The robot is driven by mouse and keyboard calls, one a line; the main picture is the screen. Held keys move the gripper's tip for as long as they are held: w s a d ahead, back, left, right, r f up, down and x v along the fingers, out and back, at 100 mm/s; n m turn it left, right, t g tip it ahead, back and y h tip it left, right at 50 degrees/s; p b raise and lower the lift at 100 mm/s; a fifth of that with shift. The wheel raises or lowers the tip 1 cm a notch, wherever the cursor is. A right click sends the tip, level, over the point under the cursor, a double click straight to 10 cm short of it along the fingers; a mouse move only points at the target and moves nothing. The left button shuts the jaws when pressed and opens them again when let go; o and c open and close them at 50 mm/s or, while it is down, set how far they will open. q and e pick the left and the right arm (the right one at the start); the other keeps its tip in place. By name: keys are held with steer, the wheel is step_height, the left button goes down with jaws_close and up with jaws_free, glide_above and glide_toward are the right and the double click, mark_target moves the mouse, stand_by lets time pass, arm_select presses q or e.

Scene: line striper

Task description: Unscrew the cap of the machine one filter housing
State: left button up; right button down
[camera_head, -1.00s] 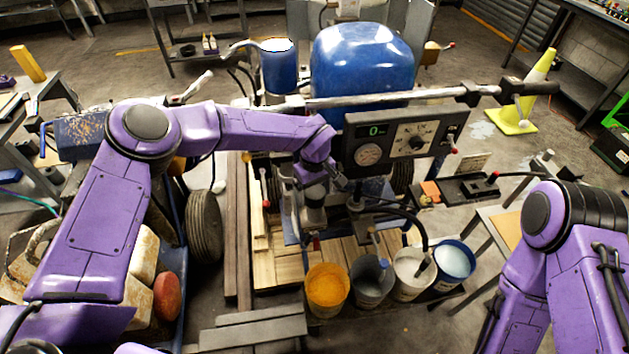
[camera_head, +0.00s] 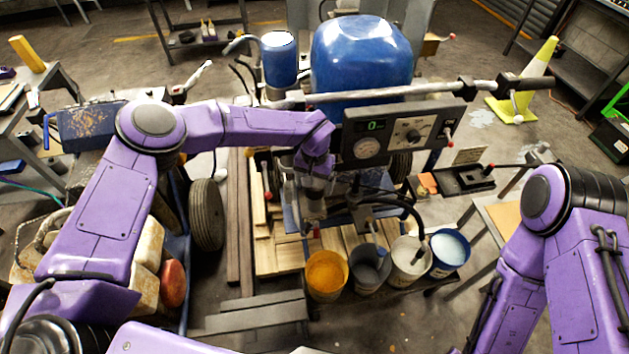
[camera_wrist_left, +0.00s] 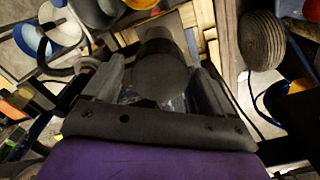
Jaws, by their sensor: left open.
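The line striping machine, with a blue tank (camera_head: 362,62) and a control panel (camera_head: 403,134), stands in front of me. My left gripper (camera_head: 312,222) points down beside the machine, left of and below the panel. In the left wrist view my left gripper (camera_wrist_left: 159,70) is open, with one finger on each side of a dark round part (camera_wrist_left: 160,78). This looks like the filter housing cap, but shadow makes it hard to be sure. Whether the fingers touch it cannot be told. In the head view the gripper and wrist hide the cap. My right arm shows at the right; its gripper is out of view.
Several buckets, including an orange-filled one (camera_head: 326,273) and a white-filled one (camera_head: 450,252), stand just right of and below the left gripper. A handlebar (camera_head: 380,93) crosses above the panel.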

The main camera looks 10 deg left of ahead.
arm_select(q)
steer(key=c, duration=1.1)
steer(key=n+b, duration=0.1)
steer(key=n, duration=0.2)
steer(key=shift+f, duration=0.1)
steer(key=shift+n, duration=0.8)
steer(key=shift+n+b, duration=0.3)
steer(key=shift+n, duration=0.7)
steer(key=n, duration=0.2)
steer(key=shift+n, duration=0.3)
